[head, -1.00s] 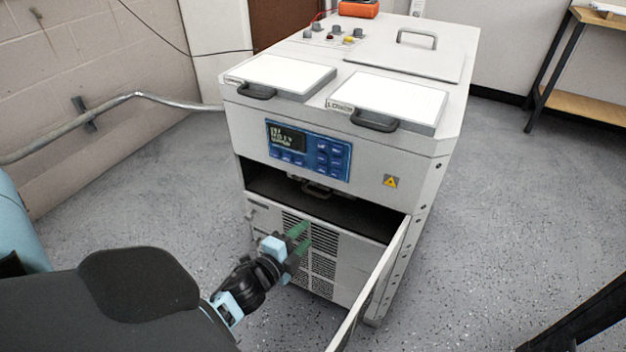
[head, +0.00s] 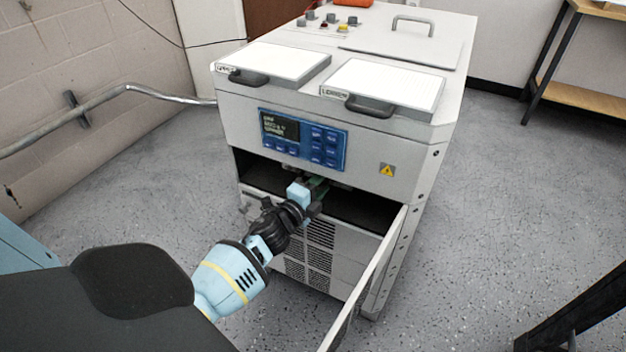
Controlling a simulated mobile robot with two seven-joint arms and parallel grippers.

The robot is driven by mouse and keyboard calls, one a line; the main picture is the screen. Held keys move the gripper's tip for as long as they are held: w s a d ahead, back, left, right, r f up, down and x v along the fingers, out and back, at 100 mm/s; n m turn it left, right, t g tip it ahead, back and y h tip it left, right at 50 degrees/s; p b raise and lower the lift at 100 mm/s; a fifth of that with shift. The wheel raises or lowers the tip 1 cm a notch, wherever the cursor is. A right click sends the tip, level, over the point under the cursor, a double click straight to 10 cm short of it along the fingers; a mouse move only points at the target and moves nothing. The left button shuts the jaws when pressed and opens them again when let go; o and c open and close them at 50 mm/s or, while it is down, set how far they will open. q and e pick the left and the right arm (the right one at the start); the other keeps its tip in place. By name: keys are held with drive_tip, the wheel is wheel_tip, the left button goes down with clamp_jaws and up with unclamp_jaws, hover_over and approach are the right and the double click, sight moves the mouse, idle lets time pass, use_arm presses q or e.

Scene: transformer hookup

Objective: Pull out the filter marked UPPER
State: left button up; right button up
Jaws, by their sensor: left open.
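My left gripper (head: 317,188) is open at the mouth of the dark slot (head: 366,206) in the white cabinet's front. Its green fingers reach in close to the dark handle inside the slot, which is now mostly hidden; I cannot tell if they touch it. No marking shows in the slot. On the cabinet top lie two white-faced flat filters with dark handles. The right one (head: 385,88) has a label that seems to read LOWER. The left one (head: 275,66) has a label too small to read surely. My right gripper is not in view.
An open door (head: 365,280) hangs out from the cabinet's right front, right of my arm. A blue control panel (head: 302,138) sits above the slot, a vented front (head: 318,258) below it. A pipe (head: 110,96) runs along the left wall.

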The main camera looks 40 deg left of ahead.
use_arm(q)
drive_tip(key=shift+w+a, duration=0.1)
drive_tip(key=shift+w, duration=0.9)
clamp_jaws()
